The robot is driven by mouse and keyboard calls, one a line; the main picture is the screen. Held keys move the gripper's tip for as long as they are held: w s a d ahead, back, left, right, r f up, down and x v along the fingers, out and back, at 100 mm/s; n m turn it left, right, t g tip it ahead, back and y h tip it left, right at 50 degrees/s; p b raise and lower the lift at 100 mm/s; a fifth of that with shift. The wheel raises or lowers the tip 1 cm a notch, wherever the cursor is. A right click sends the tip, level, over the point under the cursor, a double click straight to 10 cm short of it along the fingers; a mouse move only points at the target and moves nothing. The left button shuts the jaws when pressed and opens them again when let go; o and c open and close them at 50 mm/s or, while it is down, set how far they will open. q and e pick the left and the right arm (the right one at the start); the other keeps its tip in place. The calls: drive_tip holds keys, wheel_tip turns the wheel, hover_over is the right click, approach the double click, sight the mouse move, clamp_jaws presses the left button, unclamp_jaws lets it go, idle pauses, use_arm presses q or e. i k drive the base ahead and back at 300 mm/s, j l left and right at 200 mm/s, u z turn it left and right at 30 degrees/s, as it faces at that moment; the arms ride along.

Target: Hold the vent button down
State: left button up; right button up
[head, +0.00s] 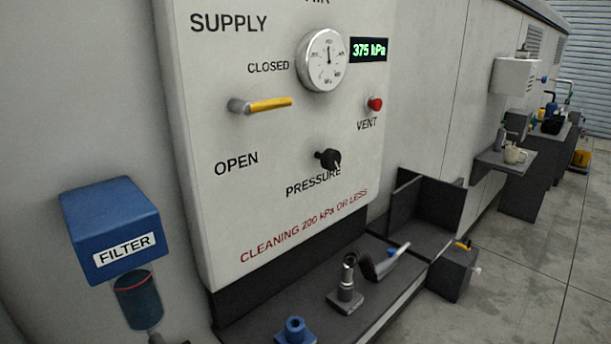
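The red vent button (375,104) sticks out from the right side of the white supply panel (215,120), above the word VENT. Nothing touches it. The green display (368,50) above it reads 375 kPa. The round gauge (322,60) is left of the display. The yellow supply lever (268,104) lies about level, pointing right, between the words CLOSED and OPEN. The black pressure knob (327,158) is below the button and to its left. Neither of my grippers is in view.
A blue filter unit (110,225) hangs left of the panel. Below the panel, a dark shelf (250,310) holds a blue fitting (294,332), a metal fitting on a stand (346,288) and a grey-handled tool (388,262). Benches with equipment stand farther right. The space before the button looks clear.

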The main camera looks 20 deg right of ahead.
sight(376, 104)
drive_tip(key=z, duration=1.25)
